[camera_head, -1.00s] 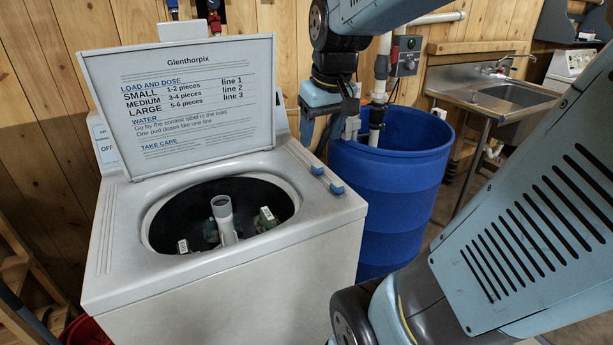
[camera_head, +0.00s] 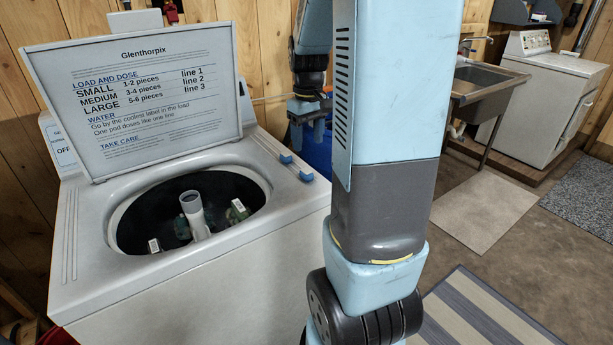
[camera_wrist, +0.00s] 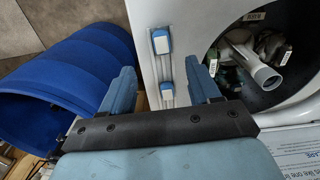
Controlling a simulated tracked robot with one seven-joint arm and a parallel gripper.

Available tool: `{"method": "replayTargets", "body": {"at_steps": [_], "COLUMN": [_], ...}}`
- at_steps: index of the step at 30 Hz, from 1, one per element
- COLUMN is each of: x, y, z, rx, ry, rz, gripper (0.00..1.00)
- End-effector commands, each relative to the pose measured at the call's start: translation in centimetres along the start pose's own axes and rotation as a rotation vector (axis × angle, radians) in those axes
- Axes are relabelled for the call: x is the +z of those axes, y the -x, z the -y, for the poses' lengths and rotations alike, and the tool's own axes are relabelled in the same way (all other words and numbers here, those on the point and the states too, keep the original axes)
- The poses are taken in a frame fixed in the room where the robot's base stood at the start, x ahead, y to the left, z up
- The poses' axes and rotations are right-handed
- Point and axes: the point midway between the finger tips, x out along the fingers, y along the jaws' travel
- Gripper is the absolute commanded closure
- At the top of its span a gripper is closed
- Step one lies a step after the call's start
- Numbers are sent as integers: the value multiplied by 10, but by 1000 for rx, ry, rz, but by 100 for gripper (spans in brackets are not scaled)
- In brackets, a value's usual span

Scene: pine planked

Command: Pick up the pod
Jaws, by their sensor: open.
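I cannot make out a pod in either view. The open washer (camera_head: 230,275) stands at the left with its lid (camera_head: 140,95) raised. Its tub (camera_head: 130,215) holds a grey-white centre post (camera_head: 194,212) and several dark green pieces with white labels (camera_head: 154,245). My gripper (camera_head: 308,135) is open and empty, beyond the washer's right rear edge. In the wrist view its fingers (camera_wrist: 160,80) are spread, with two blue-capped sliders (camera_wrist: 161,42) of the washer top between them in the picture. The tub and post (camera_wrist: 262,72) show to their right.
A blue barrel (camera_wrist: 75,75) stands beside the washer, mostly hidden behind my arm in the head view. A steel sink (camera_head: 485,85) and a second white machine (camera_head: 545,95) stand at the back right. Mats (camera_head: 485,210) lie on the floor.

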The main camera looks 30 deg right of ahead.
Motion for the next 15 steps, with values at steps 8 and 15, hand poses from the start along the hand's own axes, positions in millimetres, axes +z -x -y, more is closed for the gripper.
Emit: {"method": "replayTargets", "body": {"at_steps": [8, 15], "x": [0, 1], "y": [-40, -53], "z": [0, 1], "rx": [-1, 0], "ry": [0, 0], "rz": [1, 1], "gripper": [38, 38]}}
